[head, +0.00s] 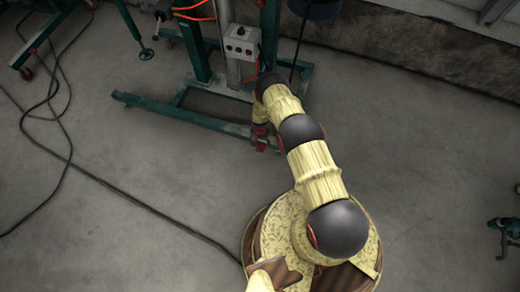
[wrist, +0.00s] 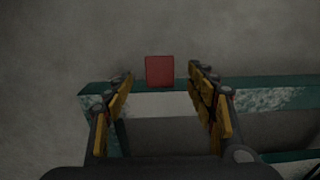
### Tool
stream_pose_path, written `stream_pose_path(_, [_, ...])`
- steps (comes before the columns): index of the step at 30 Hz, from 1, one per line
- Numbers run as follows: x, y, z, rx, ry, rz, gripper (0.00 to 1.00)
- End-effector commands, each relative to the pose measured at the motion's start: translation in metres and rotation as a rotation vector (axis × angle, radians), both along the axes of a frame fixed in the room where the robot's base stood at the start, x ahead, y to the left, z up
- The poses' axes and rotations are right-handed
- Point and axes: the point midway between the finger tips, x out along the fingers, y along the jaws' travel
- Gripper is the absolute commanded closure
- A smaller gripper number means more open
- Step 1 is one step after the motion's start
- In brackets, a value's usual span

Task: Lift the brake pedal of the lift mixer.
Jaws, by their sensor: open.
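The brake pedal (wrist: 160,71) is a flat red plate in the wrist view, at the edge of a worn green frame beam (wrist: 270,98). My gripper (wrist: 162,76) is open, with one yellow-and-black finger on each side of the pedal's place in the picture. I cannot tell whether the fingers touch it. In the head view, the lift mixer (head: 200,104) is a green frame with a grey control box (head: 241,42). My arm reaches down to the near right end of its base. The pedal cannot be told apart there from the red parts around my wrist.
Bare concrete floor (head: 150,170) lies left and right of my base. A black cable (head: 130,198) runs across the floor on the left. Another green stand (head: 45,45) is at the upper left. A low wall (head: 400,50) runs behind the mixer.

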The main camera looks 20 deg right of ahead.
Motion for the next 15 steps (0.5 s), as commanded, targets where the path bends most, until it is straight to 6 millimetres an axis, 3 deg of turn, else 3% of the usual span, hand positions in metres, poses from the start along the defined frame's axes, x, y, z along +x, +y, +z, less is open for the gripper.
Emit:
stream_pose_path(1, [-0.002,0.0,-0.013,0.0,0.003,0.0,0.44])
stream_pose_path(6, [-0.002,0.0,-0.039,0.0,0.003,0.0,0.44])
stream_pose_path(15, [-0.001,0.0,-0.06,0.0,0.002,0.001,0.44])
